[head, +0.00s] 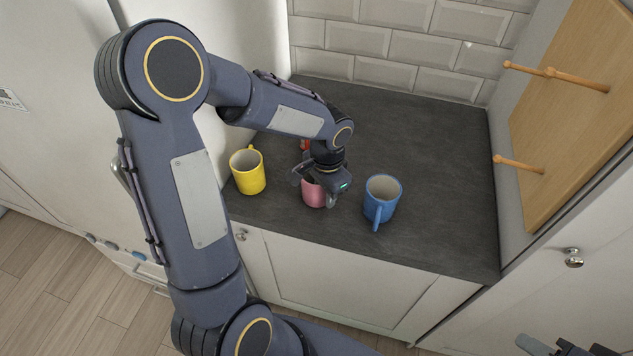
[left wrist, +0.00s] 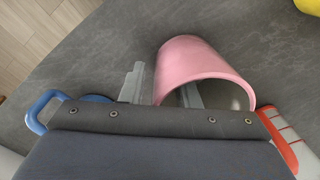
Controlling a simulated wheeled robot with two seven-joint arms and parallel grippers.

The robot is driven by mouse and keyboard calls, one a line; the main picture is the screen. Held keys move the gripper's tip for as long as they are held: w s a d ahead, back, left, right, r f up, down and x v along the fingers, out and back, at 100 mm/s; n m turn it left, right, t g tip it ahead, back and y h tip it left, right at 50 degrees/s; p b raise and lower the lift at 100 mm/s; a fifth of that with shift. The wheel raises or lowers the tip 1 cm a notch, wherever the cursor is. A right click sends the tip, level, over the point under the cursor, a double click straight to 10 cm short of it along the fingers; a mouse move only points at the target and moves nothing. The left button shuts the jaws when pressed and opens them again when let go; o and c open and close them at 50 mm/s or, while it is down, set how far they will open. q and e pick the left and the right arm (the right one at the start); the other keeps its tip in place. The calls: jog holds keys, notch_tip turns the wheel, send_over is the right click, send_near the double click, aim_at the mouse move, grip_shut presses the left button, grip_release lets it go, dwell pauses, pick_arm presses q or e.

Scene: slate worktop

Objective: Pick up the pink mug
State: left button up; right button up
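The pink mug (head: 313,194) stands on the worktop between a yellow and a blue mug, partly hidden by my left gripper. In the left wrist view the pink mug (left wrist: 190,62) shows its rim and part of its inside. My left gripper (head: 318,190) is down at the mug. In the left wrist view its fingers (left wrist: 163,90) are apart, one outside the mug's wall and one inside its mouth, with a visible gap at the outer finger. My right gripper (head: 570,347) shows only partly at the bottom right edge, away from the mugs.
The yellow mug (head: 248,174) stands left of the pink one, the blue mug (head: 381,199) close on its right. A red object (head: 305,146), mostly hidden, is behind my left gripper. A wooden peg board (head: 580,110) hangs at right. The back right worktop (head: 430,140) is clear.

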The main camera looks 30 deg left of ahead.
pick_arm(q)
grip_shut()
